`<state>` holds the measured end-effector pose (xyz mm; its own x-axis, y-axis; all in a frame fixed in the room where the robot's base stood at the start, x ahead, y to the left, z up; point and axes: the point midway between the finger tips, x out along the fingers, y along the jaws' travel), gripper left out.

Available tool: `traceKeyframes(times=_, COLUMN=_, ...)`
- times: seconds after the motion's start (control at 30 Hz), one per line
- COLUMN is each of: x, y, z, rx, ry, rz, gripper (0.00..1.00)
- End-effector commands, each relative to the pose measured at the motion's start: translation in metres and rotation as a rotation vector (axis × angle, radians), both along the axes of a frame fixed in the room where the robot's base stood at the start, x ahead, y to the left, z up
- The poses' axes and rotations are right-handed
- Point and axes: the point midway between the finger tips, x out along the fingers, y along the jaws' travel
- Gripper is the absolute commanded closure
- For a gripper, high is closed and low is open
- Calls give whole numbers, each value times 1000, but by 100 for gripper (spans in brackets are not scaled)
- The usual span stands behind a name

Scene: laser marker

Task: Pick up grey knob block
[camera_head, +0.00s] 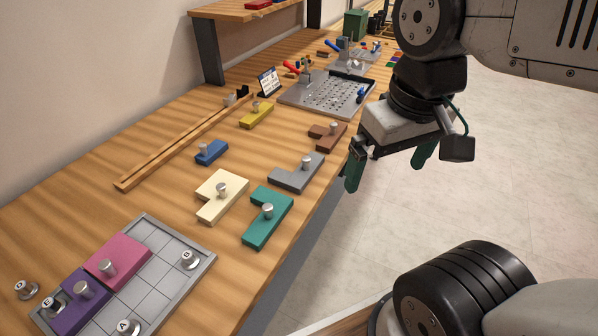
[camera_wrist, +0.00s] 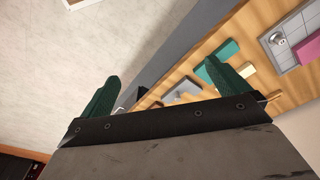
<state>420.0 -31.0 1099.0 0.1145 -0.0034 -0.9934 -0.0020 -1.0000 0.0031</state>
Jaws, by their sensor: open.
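The grey knob block (camera_head: 290,177), an angled flat piece with a silver knob, lies on the wooden table near its right edge in the head view. It sits between the brown block and the teal block. It also shows in the wrist view (camera_wrist: 180,92), beyond the fingers and partly cut off by my gripper body. My gripper (camera_head: 389,163) has green fingers, spread apart and empty. It hangs past the table's right edge, over the floor, to the right of the grey block and apart from it.
Teal (camera_head: 262,226), cream (camera_head: 208,210), blue (camera_head: 211,152), yellow (camera_head: 257,115) and brown (camera_head: 331,141) knob blocks lie around it. A grey grid tray (camera_head: 190,244) with pink and purple blocks is in front. A perforated metal plate (camera_head: 318,108) lies behind. A wooden rail (camera_head: 180,145) runs along the left.

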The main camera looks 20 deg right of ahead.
Motion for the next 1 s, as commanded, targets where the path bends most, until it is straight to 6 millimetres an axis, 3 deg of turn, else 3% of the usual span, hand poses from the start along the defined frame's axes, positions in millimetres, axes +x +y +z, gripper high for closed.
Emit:
traceKeyframes(times=0.03, x=0, y=0, z=0, rx=0, ry=0, rz=0, gripper=3)
traceKeyframes(times=0.2, x=3, y=0, z=-7, rx=0, ry=39, rz=3, gripper=50)
traceKeyframes(times=0.23, x=5, y=1, z=-10, rx=0, ry=57, rz=4, gripper=53)
traceKeyframes(times=0.37, x=26, y=0, z=-21, rx=0, ry=143, rz=9, gripper=53)
traceKeyframes(times=0.47, x=54, y=2, z=-30, rx=0, ry=193, rz=5, gripper=53)
traceKeyframes(times=0.8, x=169, y=7, z=-86, rx=-1, ry=254, rz=-38, gripper=53)
traceKeyframes(times=1.0, x=226, y=10, z=-114, rx=1, ry=211, rz=-75, gripper=53)
